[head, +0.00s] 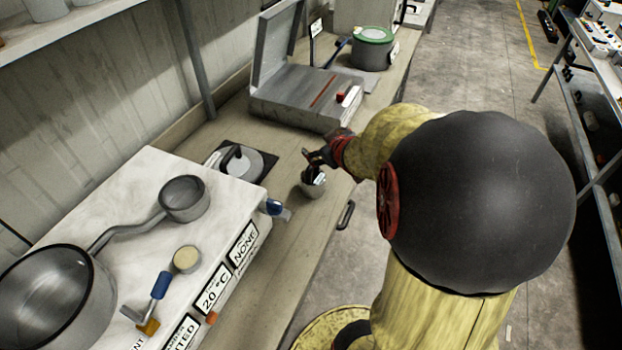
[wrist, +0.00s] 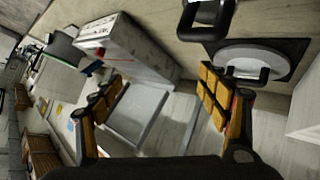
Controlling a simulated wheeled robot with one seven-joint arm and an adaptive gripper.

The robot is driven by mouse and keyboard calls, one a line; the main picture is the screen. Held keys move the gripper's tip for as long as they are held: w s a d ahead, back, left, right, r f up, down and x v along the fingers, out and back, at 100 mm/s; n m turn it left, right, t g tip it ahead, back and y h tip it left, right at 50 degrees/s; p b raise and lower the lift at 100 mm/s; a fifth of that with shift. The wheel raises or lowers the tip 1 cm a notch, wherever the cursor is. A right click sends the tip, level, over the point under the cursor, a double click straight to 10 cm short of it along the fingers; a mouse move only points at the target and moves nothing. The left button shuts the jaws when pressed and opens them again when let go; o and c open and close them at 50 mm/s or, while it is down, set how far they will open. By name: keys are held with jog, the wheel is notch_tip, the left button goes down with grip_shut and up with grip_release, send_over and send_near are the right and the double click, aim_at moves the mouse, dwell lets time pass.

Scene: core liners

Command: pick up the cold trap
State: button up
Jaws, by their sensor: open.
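A small rounded metal vessel (head: 313,189) with a dark top and a small label stands on the bench; it may be the cold trap, but I cannot tell for sure. My gripper (head: 312,160) is just above and behind it in the head view and partly covers it. In the wrist view my gripper (wrist: 155,100) has its two padded fingers wide apart with nothing between them. A dark metal handle-like thing (wrist: 208,32) shows at the top edge there, outside the fingers, cut off by the frame.
A pale round disc with a handle (head: 241,163) lies on a black square plate. An open grey metal case (head: 290,104) stands behind. A white-topped unit (head: 110,200) with pans is at the left. A green-rimmed pot (head: 372,50) is at the far end.

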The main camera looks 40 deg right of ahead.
aim_at(312, 170)
jog(key=s+d+f+t+y, duration=0.2)
jog(key=s+d+f+y, duration=0.1)
jog(key=f, duration=0.5)
jog(key=s+a+f+n+t+y, duration=0.1)
jog(key=a+y, duration=0.2)
jog(key=a, duration=0.2)
jog(key=shift+t+y, duration=0.3)
jog(key=b+x, duration=0.2)
jog(key=x, duration=0.5)
jog(key=shift+w+d+b, duration=0.2)
jog(key=shift+w+b, duration=0.1)
jog(key=shift+b, duration=0.05)
jog(key=shift+c, duration=0.5)
jog(key=c, duration=1.9)
jog(key=shift+r, duration=0.1)
grip_shut()
